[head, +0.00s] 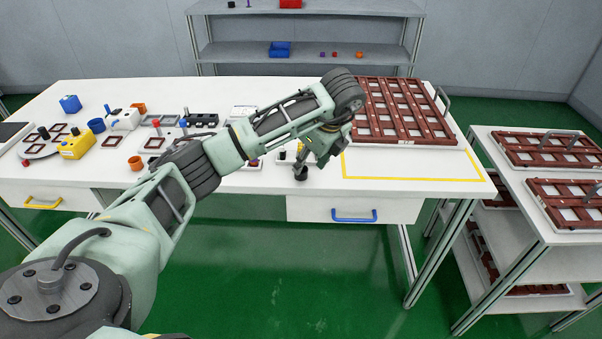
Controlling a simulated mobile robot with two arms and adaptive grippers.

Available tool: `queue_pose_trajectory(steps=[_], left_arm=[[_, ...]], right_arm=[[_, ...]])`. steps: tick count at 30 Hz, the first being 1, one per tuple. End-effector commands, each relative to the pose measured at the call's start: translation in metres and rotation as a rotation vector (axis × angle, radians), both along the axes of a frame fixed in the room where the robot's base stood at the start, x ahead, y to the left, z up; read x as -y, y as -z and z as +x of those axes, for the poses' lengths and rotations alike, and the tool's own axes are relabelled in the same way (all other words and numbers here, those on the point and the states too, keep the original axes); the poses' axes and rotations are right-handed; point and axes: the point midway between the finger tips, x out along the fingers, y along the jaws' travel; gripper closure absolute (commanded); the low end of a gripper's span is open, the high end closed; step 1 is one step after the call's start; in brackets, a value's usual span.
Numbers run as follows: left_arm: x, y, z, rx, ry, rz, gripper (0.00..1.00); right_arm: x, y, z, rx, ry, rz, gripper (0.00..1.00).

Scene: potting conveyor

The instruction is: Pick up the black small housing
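A small dark round piece (301,174), which may be the black small housing, is at the front edge of the white table. My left gripper (305,160) points down right over it, and its fingers overlap the piece in the picture. I cannot tell whether the fingers are closed on it, or whether it touches the table. A longer black block with knobs (200,120) lies farther back on the table, left of my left forearm. My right gripper is not in view.
A brown gridded tray (402,108) stands at the table's right, behind a yellow-outlined empty area (410,168). Yellow (77,146) and white (125,120) boxes and an orange cup (135,163) crowd the left. A cart (500,185) with more trays stands right.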

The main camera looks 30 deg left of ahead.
Motion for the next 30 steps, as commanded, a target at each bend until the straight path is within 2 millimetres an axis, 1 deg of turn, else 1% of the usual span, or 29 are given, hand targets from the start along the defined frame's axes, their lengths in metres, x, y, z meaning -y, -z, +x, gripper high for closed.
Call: queue_pose_trajectory(steps=[5,9,12,15,21,23,30], left_arm=[[-0.01,0.016,0.004,-0.002,0.0,-0.001,0.61],[-0.023,0.033,0.01,-0.003,0.001,-0.001,0.61],[-0.026,0.047,0.011,-0.003,0.005,-0.003,0.61],[-0.028,0.053,0.013,0.0,0.007,-0.004,0.61],[-0.028,0.054,0.013,0.001,0.007,-0.004,0.61],[-0.028,0.054,0.013,0.001,0.007,-0.004,0.64],[-0.028,0.054,0.013,0.001,0.007,-0.004,0.85]], right_arm=[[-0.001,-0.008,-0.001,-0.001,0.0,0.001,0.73],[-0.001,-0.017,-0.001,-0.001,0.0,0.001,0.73],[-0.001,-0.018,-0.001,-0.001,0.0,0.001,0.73],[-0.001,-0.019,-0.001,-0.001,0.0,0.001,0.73],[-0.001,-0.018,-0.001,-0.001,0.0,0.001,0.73],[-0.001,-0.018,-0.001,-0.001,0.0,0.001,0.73],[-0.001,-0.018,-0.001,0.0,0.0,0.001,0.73]])
